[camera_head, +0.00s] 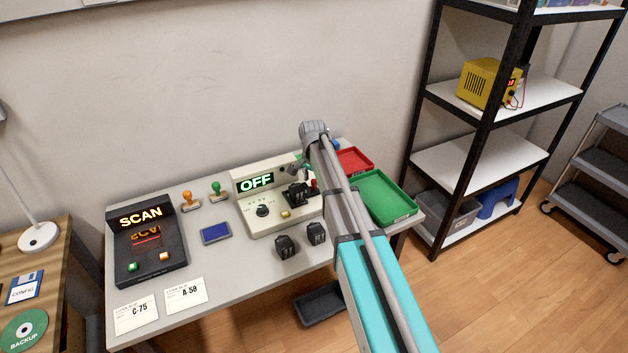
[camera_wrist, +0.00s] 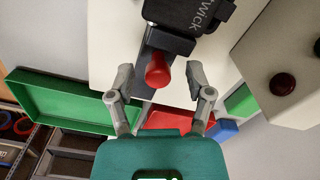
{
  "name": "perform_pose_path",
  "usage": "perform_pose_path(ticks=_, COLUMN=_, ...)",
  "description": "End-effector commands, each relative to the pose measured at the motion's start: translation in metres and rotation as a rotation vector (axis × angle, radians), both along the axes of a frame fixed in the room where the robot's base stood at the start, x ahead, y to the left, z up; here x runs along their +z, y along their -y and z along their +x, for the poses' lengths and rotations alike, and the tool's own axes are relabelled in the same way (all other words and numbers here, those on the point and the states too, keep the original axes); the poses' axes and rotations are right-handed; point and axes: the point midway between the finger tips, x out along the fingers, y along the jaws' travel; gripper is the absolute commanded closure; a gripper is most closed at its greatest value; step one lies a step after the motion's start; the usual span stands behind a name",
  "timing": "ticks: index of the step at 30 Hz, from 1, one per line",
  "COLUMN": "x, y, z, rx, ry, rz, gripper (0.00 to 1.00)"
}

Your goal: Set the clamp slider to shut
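The clamp slider's red knob (camera_wrist: 157,71) sticks out of a dark clamp block (camera_wrist: 166,42) in the wrist view. A black part (camera_wrist: 185,12) with white lettering sits at the block's far end. In the head view the clamp (camera_head: 297,195) is on the right of a cream machine (camera_head: 270,222) whose display reads OFF (camera_head: 255,182). My gripper (camera_wrist: 161,76) is open, with one finger on each side of the knob in the picture. I cannot tell whether either finger touches it. In the head view my arm partly hides the clamp area.
A green tray (camera_head: 376,204) and a red tray (camera_head: 354,160) lie right of the machine. Black parts (camera_head: 286,247) stand in front of it. A shelf (camera_head: 470,150) stands at right.

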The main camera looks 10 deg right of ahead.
Motion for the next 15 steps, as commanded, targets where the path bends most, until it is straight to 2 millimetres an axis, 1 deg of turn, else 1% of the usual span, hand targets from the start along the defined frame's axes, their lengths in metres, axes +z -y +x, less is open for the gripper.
perform_pose_path(ticks=10, x=0.0001, y=0.0022, z=0.0010, rx=0.000, ry=0.001, rz=-0.002, gripper=0.32)
perform_pose_path(ticks=15, x=0.0001, y=0.0094, z=0.0037, rx=0.000, ry=0.001, rz=-0.002, gripper=0.32)
